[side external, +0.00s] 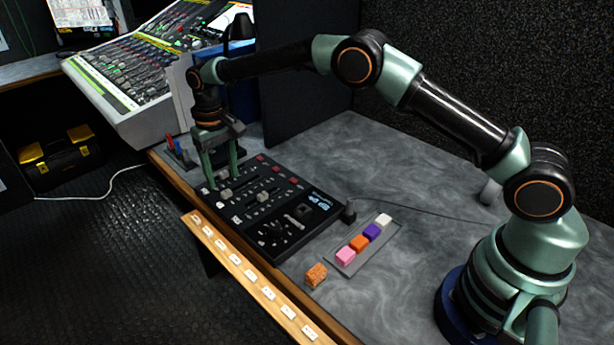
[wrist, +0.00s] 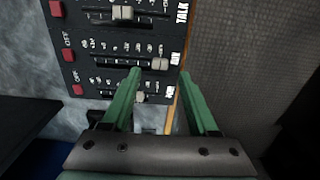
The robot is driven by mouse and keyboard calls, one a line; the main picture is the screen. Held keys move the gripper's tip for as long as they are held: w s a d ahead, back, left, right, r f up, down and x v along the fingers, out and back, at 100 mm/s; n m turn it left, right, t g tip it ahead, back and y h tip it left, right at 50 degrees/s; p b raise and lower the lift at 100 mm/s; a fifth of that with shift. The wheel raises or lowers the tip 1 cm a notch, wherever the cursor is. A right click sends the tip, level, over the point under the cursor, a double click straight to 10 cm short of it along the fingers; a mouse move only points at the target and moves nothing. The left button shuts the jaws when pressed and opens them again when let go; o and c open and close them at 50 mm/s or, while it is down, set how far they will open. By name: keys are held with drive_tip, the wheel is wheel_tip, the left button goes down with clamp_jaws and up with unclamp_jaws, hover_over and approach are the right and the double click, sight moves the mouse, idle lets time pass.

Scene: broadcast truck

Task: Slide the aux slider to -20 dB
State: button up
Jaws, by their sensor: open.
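A black control panel (side external: 290,229) lies on the desk, with sliders, red buttons and white lettering. In the wrist view three pale slider knobs show: one on the TALK row (wrist: 123,13), one on the middle row (wrist: 160,64) and one on the bottom row (wrist: 140,97). The labels of the lower two rows are too small to read surely, so I cannot tell which is aux. My gripper (side external: 222,180) points down over the panel's far left end. It is open and empty; in the wrist view its fingertips (wrist: 159,74) stand either side of the middle-row knob's line. Contact is not visible.
A tray (side external: 350,266) with several coloured blocks lies right of the panel, and an orange block (side external: 316,274) lies before it. A labelled wooden strip (side external: 246,274) runs along the desk front. A large mixing console (side external: 122,107) stands behind left. The desk's right is mostly clear.

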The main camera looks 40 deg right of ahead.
sight(226, 191)
drive_tip(key=shift+f, duration=2)
drive_tip(key=shift+c, duration=0.3)
clamp_jaws()
